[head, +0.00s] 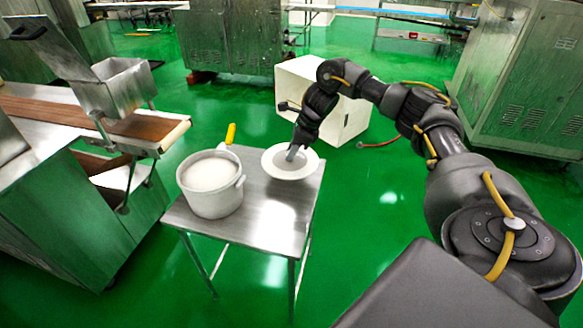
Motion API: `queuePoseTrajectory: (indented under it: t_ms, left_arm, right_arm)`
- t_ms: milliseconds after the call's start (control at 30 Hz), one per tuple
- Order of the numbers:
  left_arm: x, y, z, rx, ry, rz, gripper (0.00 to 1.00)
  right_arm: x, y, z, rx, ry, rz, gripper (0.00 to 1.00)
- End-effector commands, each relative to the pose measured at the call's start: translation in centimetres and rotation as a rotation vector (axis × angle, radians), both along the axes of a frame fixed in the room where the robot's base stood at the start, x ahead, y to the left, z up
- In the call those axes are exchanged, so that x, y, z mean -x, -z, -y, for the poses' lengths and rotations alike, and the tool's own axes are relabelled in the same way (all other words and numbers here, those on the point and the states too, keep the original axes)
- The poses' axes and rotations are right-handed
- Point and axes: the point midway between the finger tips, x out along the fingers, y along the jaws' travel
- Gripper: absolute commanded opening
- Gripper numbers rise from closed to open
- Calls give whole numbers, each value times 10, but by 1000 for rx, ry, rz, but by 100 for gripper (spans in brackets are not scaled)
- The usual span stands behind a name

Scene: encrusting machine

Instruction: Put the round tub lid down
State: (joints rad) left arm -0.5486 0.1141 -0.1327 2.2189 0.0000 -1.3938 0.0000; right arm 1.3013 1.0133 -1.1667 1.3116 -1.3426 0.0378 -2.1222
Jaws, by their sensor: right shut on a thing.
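The round tub lid (274,170) is a white disc over the right back part of a small steel table (262,225). It looks level and at or very near the table top; I cannot tell whether it touches. My right gripper (292,156) reaches down onto the lid's middle from above and is shut on it. The white tub (212,196) stands upright on the left of the table, uncovered, with pale contents showing. My left gripper is not in view.
A yellow handle (230,133) stands up behind the tub. A steel machine with a brown conveyor belt (140,125) is close on the left. A white box (350,115) stands on the green floor behind the table. The table's front part is bare.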

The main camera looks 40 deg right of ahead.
Motion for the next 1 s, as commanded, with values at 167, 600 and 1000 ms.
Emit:
queuePoseTrajectory:
  t_ms: [167,600,1000]
  left_arm:
    - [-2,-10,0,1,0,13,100]
    - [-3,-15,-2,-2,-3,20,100]
    - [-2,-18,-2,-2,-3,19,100]
  right_arm:
    - [0,18,1,0,1,1,5]
    - [1,55,1,-1,2,-1,5]
    - [1,59,1,0,0,1,5]
